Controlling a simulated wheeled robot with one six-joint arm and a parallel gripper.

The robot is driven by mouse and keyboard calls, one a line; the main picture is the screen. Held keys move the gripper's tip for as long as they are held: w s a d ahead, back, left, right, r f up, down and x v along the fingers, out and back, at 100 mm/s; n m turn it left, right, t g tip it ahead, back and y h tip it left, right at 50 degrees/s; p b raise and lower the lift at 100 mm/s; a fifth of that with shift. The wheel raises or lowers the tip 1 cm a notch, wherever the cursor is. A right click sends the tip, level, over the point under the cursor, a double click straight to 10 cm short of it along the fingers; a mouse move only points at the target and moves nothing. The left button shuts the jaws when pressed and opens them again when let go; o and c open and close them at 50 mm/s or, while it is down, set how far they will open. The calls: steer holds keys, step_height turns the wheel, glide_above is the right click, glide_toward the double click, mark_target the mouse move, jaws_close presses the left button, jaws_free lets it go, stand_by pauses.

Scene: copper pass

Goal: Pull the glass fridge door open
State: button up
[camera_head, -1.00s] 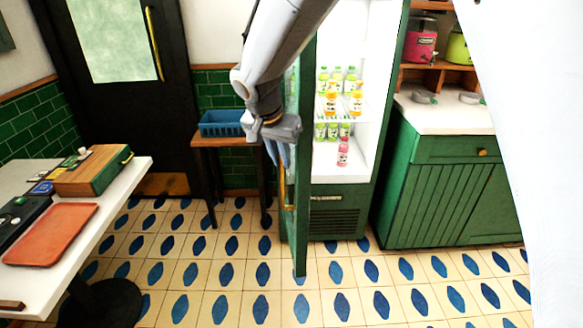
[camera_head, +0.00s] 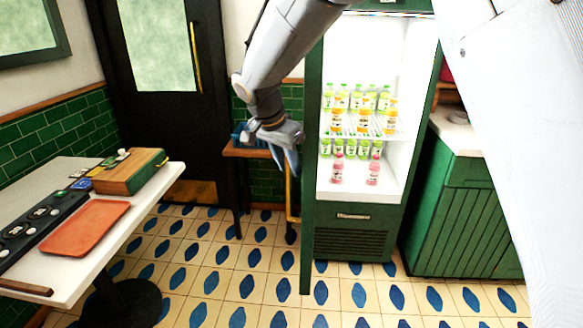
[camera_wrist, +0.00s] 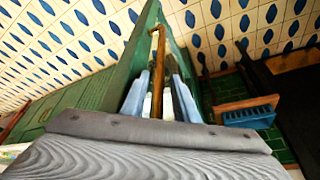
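The glass fridge door (camera_head: 309,190) stands swung open, seen nearly edge-on at the left of the lit fridge (camera_head: 354,240). Its brass bar handle (camera_head: 289,195) is on the door's left side, partly hidden behind my gripper. My gripper (camera_head: 291,155) is at the upper part of this handle, fingers pointing down. In the wrist view the handle (camera_wrist: 158,65) runs between the two blue-grey fingers of my gripper (camera_wrist: 160,80), with a visible gap on each side. The fingers are apart around the bar; contact is not clear. The door's green frame (camera_wrist: 140,40) shows just beyond.
A white table (camera_head: 75,277) with an orange tray (camera_head: 85,227) and a wooden box (camera_head: 130,172) stands at left. A small side table (camera_head: 240,151) with a blue crate (camera_wrist: 250,116) is close to the door. A green cabinet (camera_head: 465,215) is at right. Tiled floor in front is clear.

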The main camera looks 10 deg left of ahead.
steer(key=shift+s+a+f, duration=0.1)
steer(key=shift+s, duration=0.2)
steer(key=b+v, duration=0.1)
steer(key=v, duration=0.6)
steer(key=shift+r+b, duration=0.35)
steer(key=shift+s, duration=0.2)
